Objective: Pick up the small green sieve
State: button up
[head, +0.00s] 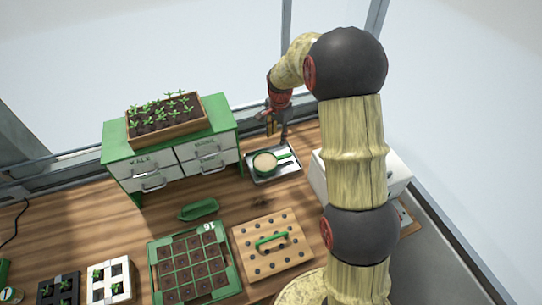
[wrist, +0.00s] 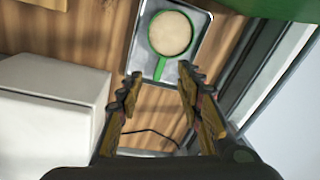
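The small green sieve (head: 265,163) has a round rim and a short green handle, and its bowl looks filled with pale tan material. It sits on a shallow metal tray (head: 291,171) on the wooden bench. My gripper (head: 277,130) is above and just behind the tray. In the wrist view, my gripper (wrist: 159,80) is open with nothing held. There the sieve (wrist: 170,34) lies beyond the fingertips, its handle (wrist: 160,68) pointing back toward the gap between them. I cannot tell the exact height of the fingers above the handle.
A green drawer cabinet (head: 158,154) with a seedling box (head: 166,130) stands left of the tray. A white box (head: 398,167) stands to the right, partly behind my arm. A drilled wooden board (head: 256,261), a green seed tray (head: 152,262) and a green scoop-like item (head: 198,209) lie in front.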

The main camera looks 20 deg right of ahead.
aim_at(282, 156)
jog(key=w+d+f+m+p, duration=0.1)
jog(key=f, duration=0.2)
jog(key=w+d+f+m+p, duration=0.1)
jog(key=f+p, duration=0.1)
jog(key=f, duration=0.2)
jog(key=w+d+f+m+g+p, duration=0.1)
jog(key=f+m+p, duration=0.1)
jog(key=f, duration=0.1)
jog(key=shift+w+d+f, duration=0.2)
jog(key=shift+w+f, duration=0.05)
jog(key=shift+f, duration=0.15)
jog(key=shift+d+f+p, duration=0.2)
jog(key=shift+f+p, duration=0.05)
jog(key=shift+f, duration=1.8)
jog(key=shift+d+f+p, duration=0.15)
jog(key=shift+f+p, duration=0.1)
jog(key=shift+f, duration=1.75)
jog(key=shift+c, duration=0.8)
jog(key=c, duration=0.7)
grip_shut()
